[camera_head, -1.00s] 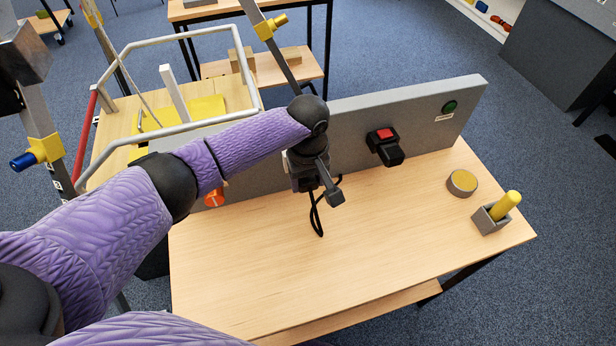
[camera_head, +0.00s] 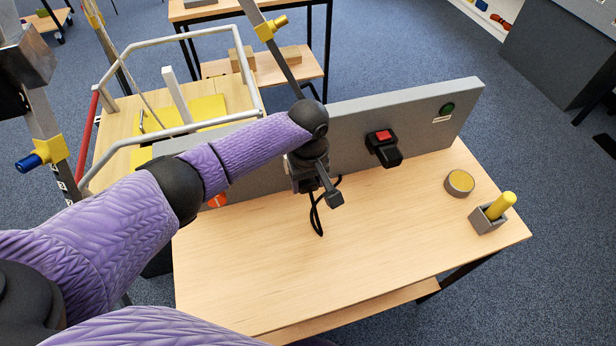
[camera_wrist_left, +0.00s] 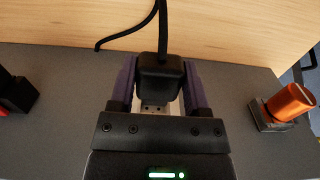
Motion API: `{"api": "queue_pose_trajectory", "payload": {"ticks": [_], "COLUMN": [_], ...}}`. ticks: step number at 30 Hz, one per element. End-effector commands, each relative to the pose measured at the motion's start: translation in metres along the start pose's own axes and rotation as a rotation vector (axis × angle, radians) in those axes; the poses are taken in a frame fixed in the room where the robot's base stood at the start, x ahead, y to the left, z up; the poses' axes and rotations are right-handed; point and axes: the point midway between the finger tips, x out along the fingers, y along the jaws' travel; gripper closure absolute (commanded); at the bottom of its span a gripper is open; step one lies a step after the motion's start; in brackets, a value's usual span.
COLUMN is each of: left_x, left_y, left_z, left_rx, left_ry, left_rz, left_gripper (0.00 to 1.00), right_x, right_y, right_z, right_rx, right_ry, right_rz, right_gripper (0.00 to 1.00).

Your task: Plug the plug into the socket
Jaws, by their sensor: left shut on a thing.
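My left gripper (camera_wrist_left: 159,88) is shut on a black plug (camera_wrist_left: 160,73), with one finger on each side of it. A black cord (camera_wrist_left: 163,28) runs from the plug, and its loop (camera_head: 318,222) hangs at the tabletop in the head view. Metal shows at the plug's panel-side end, over a pale plate (camera_wrist_left: 176,107) that looks like the socket on the grey panel. Whether the prongs are inside it I cannot tell. In the head view my wrist hides the plug and the socket. My right gripper is not in view.
The upright grey panel (camera_head: 420,122) stands along the table's back edge. It carries a black box with a red switch (camera_head: 382,137), a green button (camera_head: 447,109) and an orange knob (camera_head: 217,201). A round tin (camera_head: 459,183) and a grey holder (camera_head: 486,220) stand right. The front tabletop is clear.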

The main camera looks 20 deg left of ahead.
Motion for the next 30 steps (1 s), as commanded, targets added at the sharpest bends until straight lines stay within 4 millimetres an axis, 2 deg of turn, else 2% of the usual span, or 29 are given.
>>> {"api": "queue_pose_trajectory", "payload": {"ticks": [11,30], "left_x": [0.0,0.001], "left_y": [0.0,0.0], "left_z": [-0.001,-0.016], "left_rx": [-0.001,-0.001], "left_ry": [0.001,0.002], "left_rz": [0.001,0.0], "left_gripper": [0.98,0.98], "right_x": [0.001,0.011], "right_y": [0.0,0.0], "right_z": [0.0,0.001], "right_rx": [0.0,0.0], "right_ry": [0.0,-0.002], "right_rz": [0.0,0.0], "right_gripper": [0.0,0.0]}}
